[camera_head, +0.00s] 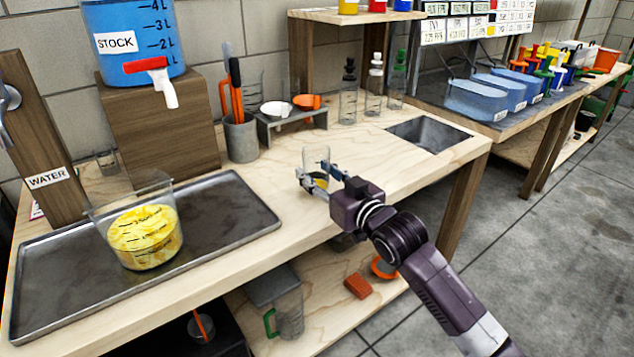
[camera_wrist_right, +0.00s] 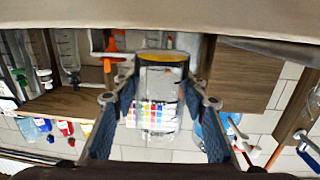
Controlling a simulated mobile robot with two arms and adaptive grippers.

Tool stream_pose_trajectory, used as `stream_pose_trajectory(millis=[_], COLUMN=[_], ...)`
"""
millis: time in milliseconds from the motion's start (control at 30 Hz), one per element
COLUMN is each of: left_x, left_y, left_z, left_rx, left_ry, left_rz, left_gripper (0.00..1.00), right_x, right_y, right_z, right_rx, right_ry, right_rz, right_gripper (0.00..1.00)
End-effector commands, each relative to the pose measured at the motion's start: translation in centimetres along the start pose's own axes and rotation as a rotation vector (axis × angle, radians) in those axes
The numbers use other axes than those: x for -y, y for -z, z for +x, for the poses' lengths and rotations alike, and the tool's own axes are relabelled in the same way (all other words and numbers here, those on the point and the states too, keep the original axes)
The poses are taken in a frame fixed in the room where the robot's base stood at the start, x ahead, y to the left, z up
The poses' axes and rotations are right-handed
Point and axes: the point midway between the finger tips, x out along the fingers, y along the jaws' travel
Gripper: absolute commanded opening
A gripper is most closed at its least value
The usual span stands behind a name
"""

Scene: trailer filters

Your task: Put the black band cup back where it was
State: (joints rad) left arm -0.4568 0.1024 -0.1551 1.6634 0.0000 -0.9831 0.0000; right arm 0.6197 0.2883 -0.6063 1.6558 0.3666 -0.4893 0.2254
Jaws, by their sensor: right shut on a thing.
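The cup (camera_head: 317,157) is a small clear vessel held upright above the front part of the wooden bench. A little yellow shows at its bottom. In the right wrist view the picture is inverted, and the cup (camera_wrist_right: 158,112) sits between the fingers with a dark band near its yellow end. My right gripper (camera_head: 318,179) is shut on the cup, with a finger on either side; it also shows in the right wrist view (camera_wrist_right: 160,84). My left gripper is not in view.
The bench middle (camera_head: 385,165) is clear.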

Motion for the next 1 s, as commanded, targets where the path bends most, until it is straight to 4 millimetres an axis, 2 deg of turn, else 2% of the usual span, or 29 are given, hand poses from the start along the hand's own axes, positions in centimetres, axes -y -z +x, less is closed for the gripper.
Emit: stream_pose_trajectory(millis=[33, 100, 533, 567, 600, 700, 1000], left_x=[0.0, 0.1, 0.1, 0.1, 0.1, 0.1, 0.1], left_y=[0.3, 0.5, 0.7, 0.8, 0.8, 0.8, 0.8], left_z=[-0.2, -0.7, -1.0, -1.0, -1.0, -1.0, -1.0], left_rx=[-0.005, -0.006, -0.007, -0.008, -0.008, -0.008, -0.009], left_ry=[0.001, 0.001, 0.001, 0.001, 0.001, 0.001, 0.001], left_rz=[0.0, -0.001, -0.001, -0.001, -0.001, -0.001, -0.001], left_gripper=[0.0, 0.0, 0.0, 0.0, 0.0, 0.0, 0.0], right_x=[0.0, 0.0, 0.0, 0.0, 0.0, 0.0, 0.0], right_y=[-1.1, -1.6, -2.2, -2.1, -2.1, -2.1, -1.9], right_z=[0.0, 0.1, 0.1, 0.1, 0.1, 0.1, 0.1], right_rx=[0.003, 0.001, 0.0, 0.0, 0.0, 0.0, -0.001], right_ry=[0.0, 0.0, 0.0, 0.0, 0.0, 0.0, 0.0], right_rz=[0.001, 0.0, -0.001, -0.001, -0.001, -0.001, -0.001], right_gripper=[0.11, 0.11, 0.11, 0.43, 0.47, 0.57, 0.57])
